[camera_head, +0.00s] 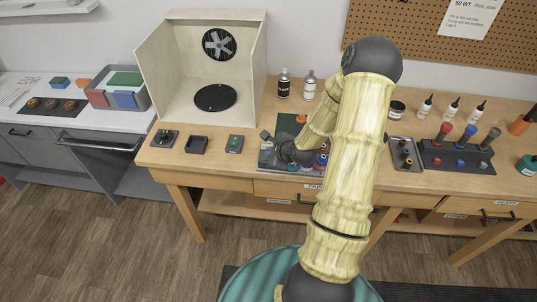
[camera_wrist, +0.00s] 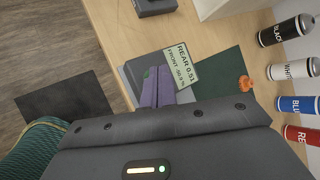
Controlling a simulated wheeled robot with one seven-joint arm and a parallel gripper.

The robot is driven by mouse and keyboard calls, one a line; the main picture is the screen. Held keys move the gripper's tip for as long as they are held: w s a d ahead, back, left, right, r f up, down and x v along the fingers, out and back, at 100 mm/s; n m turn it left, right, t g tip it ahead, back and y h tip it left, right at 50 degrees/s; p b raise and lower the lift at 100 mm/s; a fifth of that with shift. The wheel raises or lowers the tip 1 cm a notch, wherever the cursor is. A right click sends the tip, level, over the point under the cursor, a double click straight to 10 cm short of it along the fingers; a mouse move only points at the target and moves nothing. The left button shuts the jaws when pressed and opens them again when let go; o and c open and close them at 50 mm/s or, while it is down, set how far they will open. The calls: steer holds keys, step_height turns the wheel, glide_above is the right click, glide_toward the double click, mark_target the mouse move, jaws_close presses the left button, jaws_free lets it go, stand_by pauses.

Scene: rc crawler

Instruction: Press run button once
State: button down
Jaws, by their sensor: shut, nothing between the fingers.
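I cannot make out a labelled run button in either view. In the head view a small dark device with a green face (camera_head: 234,143) stands near the bench's front edge, left of my gripper (camera_head: 266,136). My gripper is low over a grey plate (camera_head: 265,160), and my arm hides part of that area. In the wrist view two purple-grey fingers (camera_wrist: 157,78) lie side by side, shut and empty. They point towards a pale readout (camera_wrist: 181,69) showing "REAR 0.51" and a FRONT percentage, beside the grey plate. My gripper's dark body covers the lower part of that view.
A dark green mat with an orange piece (camera_wrist: 245,84) lies right of the readout. Bottles labelled black, white (camera_wrist: 294,69), blue and red stand beyond it. A fan booth (camera_head: 216,97) stands at the back left.

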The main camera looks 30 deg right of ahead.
steer(key=shift+r+p, duration=0.5)
steer(key=shift+r, duration=0.15)
step_height(320, 180, up, 5)
steer(key=p, duration=0.5)
stand_by(0.7)
steer(key=s+a+r+n+g+b, duration=0.1)
steer(key=s+a+r+n+g, duration=0.2)
steer(key=n, duration=0.9)
steer(key=s+a+r+n+g+h+b, duration=0.1)
steer(key=s+a+r+n+g, duration=0.2)
steer(key=s+a+r+n, duration=0.7)
steer(key=s+a+n, duration=0.2)
steer(key=s+n, duration=0.1)
steer(key=s, duration=0.1)
steer(key=shift+s+a+n+g+b, duration=0.3)
